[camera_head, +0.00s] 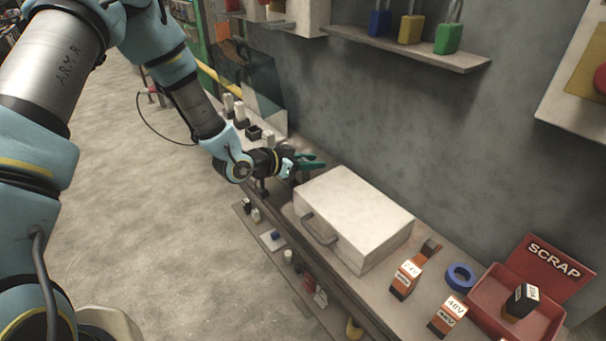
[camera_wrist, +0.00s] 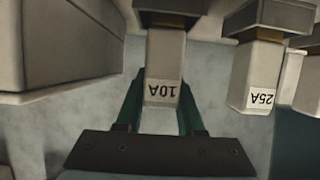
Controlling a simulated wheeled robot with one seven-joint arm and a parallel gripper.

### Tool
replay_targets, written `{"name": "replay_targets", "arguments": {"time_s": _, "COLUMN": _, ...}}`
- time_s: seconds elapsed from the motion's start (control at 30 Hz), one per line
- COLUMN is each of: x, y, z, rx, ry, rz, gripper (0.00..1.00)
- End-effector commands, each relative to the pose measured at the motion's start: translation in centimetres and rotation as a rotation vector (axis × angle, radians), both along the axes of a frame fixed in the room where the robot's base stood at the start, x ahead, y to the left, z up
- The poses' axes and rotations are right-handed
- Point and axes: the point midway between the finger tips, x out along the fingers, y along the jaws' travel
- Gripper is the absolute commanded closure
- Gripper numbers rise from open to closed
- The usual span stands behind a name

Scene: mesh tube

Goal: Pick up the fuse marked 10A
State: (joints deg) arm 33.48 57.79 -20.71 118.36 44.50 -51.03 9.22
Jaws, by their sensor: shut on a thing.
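The fuse marked 10A (camera_wrist: 165,68) is a pale block with a dark part at its top edge in the wrist view. Its label reads upside down there. My gripper (camera_wrist: 160,100) has its two green fingers on either side of this fuse and is shut on it. In the head view my gripper (camera_head: 312,162) is beside the back of the white case, and I cannot make out the held fuse. A fuse marked 25A (camera_wrist: 256,75) stands to the right in the wrist view, apart from my fingers. Whether the 10A fuse still sits in a holder is unclear.
The white case (camera_head: 354,212) with a handle is close to my gripper. Other pale fuses (camera_head: 239,111) stand farther back on the bench, near a clear panel (camera_head: 265,92). Orange-and-white boxes (camera_head: 405,279), a blue ring (camera_head: 460,277) and a red SCRAP tray (camera_head: 487,324) are at the near end.

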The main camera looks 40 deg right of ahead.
Motion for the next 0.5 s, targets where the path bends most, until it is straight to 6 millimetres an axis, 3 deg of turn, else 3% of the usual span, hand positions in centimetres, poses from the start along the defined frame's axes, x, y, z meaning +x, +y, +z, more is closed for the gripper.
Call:
{"name": "replay_targets", "arguments": {"time_s": 0.03, "x": 0.00, "y": 0.01, "z": 0.01, "rx": 0.000, "ry": 0.000, "rz": 0.000, "gripper": 0.76}}
{"name": "replay_targets", "arguments": {"time_s": 0.27, "x": 0.00, "y": 0.01, "z": 0.01, "rx": 0.000, "ry": 0.000, "rz": 0.000, "gripper": 1.00}}
{"name": "replay_targets", "arguments": {"time_s": 0.5, "x": 0.00, "y": -0.01, "z": 0.04, "rx": -0.001, "ry": 0.000, "rz": 0.000, "gripper": 1.00}}
